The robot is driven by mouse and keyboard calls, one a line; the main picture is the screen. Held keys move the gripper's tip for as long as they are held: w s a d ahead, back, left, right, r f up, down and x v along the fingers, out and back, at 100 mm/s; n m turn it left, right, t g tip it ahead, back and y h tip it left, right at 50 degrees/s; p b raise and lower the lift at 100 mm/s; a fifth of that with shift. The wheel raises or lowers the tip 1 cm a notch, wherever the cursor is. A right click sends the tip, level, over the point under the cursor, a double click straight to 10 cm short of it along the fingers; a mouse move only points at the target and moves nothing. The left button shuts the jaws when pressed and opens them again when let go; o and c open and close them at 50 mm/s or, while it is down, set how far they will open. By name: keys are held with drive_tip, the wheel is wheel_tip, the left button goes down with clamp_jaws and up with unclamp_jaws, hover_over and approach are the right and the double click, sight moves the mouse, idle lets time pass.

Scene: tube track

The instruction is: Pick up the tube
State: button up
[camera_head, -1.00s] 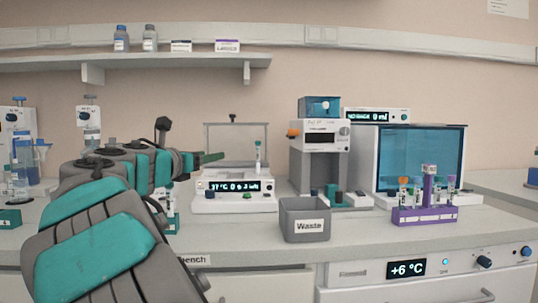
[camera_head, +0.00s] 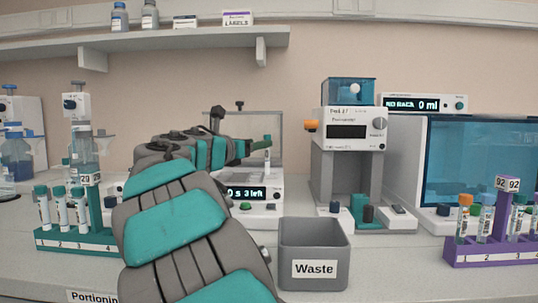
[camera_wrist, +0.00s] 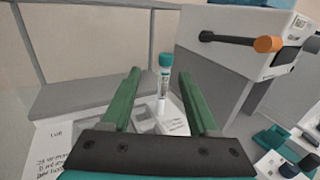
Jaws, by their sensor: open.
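A tube with a teal cap (camera_wrist: 164,82) stands upright on a white bench device (camera_head: 262,212) with a lit display. In the wrist view it appears between the two green fingers of my gripper (camera_wrist: 159,74), close to their tips. The fingers are apart and no contact with the tube shows. In the head view my gripper (camera_head: 258,147) reaches right to the tube (camera_head: 268,157), whose lower part shows there only faintly.
A grey Waste bin (camera_head: 314,255) stands at the bench front. A teal rack (camera_head: 75,240) holds several tubes at left, and a purple rack (camera_head: 492,252) holds more at right. A white machine with an orange knob (camera_head: 350,130) stands right of the device.

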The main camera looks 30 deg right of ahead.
drive_tip(key=x, duration=0.5)
drive_tip(key=shift+s+d+r, duration=0.25)
drive_tip(key=shift+s+r, duration=0.05)
clamp_jaws()
